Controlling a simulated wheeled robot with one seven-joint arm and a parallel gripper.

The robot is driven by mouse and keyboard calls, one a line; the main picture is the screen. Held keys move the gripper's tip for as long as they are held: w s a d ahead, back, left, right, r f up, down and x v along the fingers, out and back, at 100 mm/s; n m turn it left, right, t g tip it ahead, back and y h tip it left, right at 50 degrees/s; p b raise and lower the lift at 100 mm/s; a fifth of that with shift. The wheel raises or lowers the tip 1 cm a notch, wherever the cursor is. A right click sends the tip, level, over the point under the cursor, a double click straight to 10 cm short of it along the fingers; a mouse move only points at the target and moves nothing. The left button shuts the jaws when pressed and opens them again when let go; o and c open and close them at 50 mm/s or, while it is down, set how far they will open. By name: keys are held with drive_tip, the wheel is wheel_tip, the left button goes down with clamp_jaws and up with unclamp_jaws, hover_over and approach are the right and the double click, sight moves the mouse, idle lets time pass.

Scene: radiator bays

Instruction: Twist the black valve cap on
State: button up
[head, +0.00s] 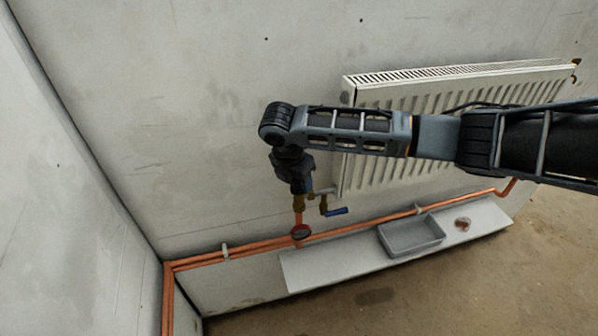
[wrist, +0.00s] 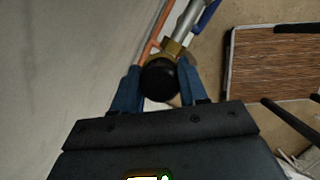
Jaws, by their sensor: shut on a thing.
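The black valve cap (wrist: 160,76) is between the blue fingers of my gripper (wrist: 161,88) in the wrist view. The gripper is shut on it. The cap sits in line with the brass valve body (wrist: 172,48) at its far side; I cannot tell how far it is threaded on. In the head view my gripper (head: 307,187) points down over the brass valve (head: 299,204), at the radiator's lower left corner. There the gripper hides the cap.
The white radiator (head: 375,120) hangs on the wall close right of the gripper. A blue lever handle (head: 337,211) sticks out beside the valve. Copper pipes (head: 245,251) run low along the wall. A grey tray (head: 412,248) and a copper-coloured piece (head: 462,224) are on the pale ledge (head: 335,268).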

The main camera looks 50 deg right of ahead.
drive_tip(key=shift+f+m, duration=0.2)
drive_tip(key=shift+m, duration=0.4)
drive_tip(key=o, duration=1.1)
drive_tip(key=shift+s+d, duration=0.1)
drive_tip(key=shift+o, duration=0.3)
drive_tip(key=o, duration=0.4)
drive_tip(key=shift+r, duration=0.1)
drive_tip(key=shift+o, duration=0.2)
drive_tip(key=shift+r, duration=0.15)
drive_tip(key=shift+r, duration=3.9)
drive_tip(key=shift+c, duration=0.3)
